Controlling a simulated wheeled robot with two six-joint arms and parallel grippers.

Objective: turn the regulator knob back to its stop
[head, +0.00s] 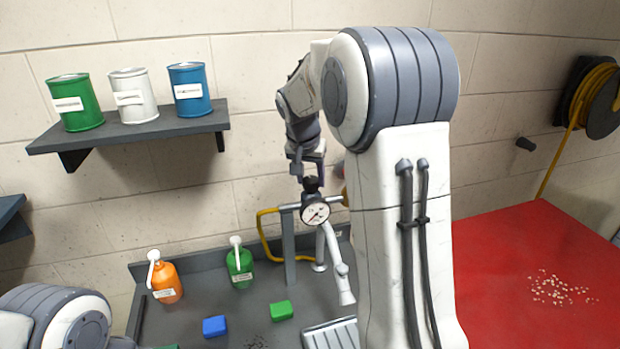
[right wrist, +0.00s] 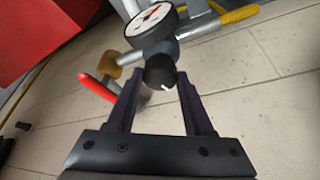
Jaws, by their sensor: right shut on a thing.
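The black regulator knob (head: 311,184) sits on top of the regulator, just above a round white pressure gauge (head: 315,214) with a red needle. In the right wrist view the knob (right wrist: 160,71) shows a short white mark on its face, and the gauge (right wrist: 150,20) is behind it. My right gripper (head: 308,172) comes down from above onto the knob. In the right wrist view its two fingers (right wrist: 160,80) are on either side of the knob, shut on it. My left gripper is out of view; only part of my left arm shows at the lower left.
A grey bench holds an orange bottle (head: 165,278), a green bottle (head: 239,264), a blue block (head: 214,326) and a green block (head: 281,310). A shelf (head: 140,132) with cans is at left. A red surface (head: 520,260) lies right.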

